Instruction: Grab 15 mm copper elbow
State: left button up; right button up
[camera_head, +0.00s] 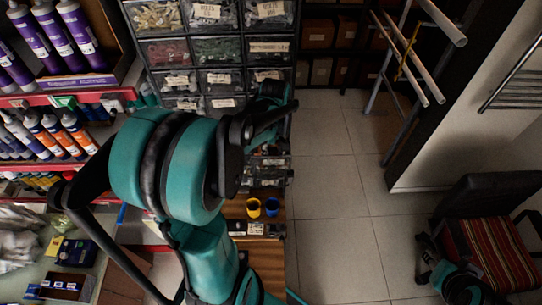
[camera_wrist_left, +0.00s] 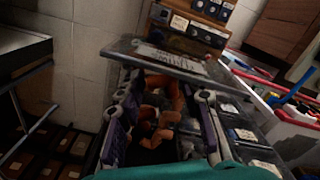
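Several orange-brown copper fittings (camera_wrist_left: 163,120) lie between the fingers of my left gripper (camera_wrist_left: 163,125) in the left wrist view, inside or just below an open drawer with a clear labelled front (camera_wrist_left: 172,62). Their sizes and which one is the 15 mm elbow cannot be read. The left fingers stand wide apart, with no fitting visibly clamped. In the head view my left gripper (camera_head: 272,104) is at the right side of the drawer cabinet, partly hidden by my arm. A teal part of my right arm shows at the bottom right; its fingers are unclear.
The cabinet of small labelled drawers (camera_head: 216,50) stands at the top centre. Shelves of tubes and bottles (camera_head: 45,135) are at left. A yellow cup (camera_head: 253,208) and a blue cup (camera_head: 272,207) stand below. A striped chair (camera_head: 492,250) is at right; the tiled floor (camera_head: 340,200) is free.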

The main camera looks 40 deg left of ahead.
pick_arm(q)
jog(key=c, duration=0.6)
